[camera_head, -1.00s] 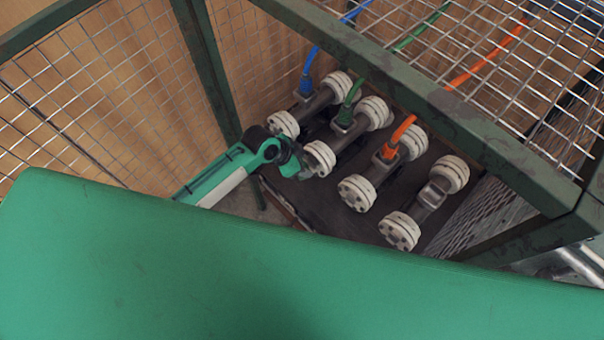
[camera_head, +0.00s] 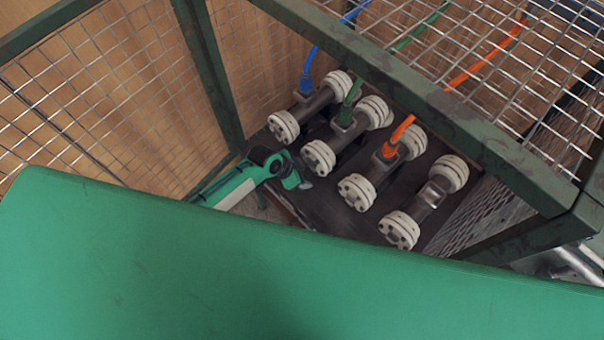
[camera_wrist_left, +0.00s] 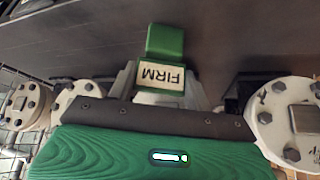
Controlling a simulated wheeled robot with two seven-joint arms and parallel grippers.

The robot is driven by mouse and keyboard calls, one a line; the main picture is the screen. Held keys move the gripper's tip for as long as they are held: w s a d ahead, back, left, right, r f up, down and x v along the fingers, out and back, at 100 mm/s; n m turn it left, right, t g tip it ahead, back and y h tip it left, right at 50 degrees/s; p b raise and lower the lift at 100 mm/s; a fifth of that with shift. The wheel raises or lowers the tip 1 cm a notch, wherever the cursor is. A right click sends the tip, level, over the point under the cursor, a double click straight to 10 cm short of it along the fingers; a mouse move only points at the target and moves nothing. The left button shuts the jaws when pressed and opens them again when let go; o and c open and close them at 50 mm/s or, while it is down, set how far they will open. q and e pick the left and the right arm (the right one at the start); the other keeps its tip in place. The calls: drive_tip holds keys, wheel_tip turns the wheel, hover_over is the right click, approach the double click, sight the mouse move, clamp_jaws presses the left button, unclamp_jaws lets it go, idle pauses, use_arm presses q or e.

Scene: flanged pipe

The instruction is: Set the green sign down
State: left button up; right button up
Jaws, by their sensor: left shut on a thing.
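The green sign (camera_wrist_left: 165,42) is a small green piece with a white label reading "FIRM", which appears upside down in the left wrist view. My left gripper (camera_wrist_left: 160,88) is shut on it; the fingers are partly hidden behind the label and the wrist casing. In the head view my left gripper (camera_head: 299,184) is at the left front side of the dark plate (camera_head: 325,205), in front of the pipes' near flanges. The sign is too small there to make out clearly. I cannot tell whether the sign touches the plate. My right gripper is not in view.
Several grey pipes with white flanges, such as this one (camera_head: 367,172), stand in a row on the plate. Blue, green and orange hoses rise from three of them. A green-framed mesh cage (camera_head: 440,105) surrounds them. Bare plate lies beside the gripper.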

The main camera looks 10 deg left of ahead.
use_arm(q)
drive_tip(key=o, duration=1)
drive_tip(key=shift+r, duration=0.25)
drive_tip(key=shift+s+a+r, duration=0.1)
drive_tip(key=shift+a+r, duration=0.1)
drive_tip(key=v, duration=1.1)
drive_tip(key=shift+s+r, duration=0.1)
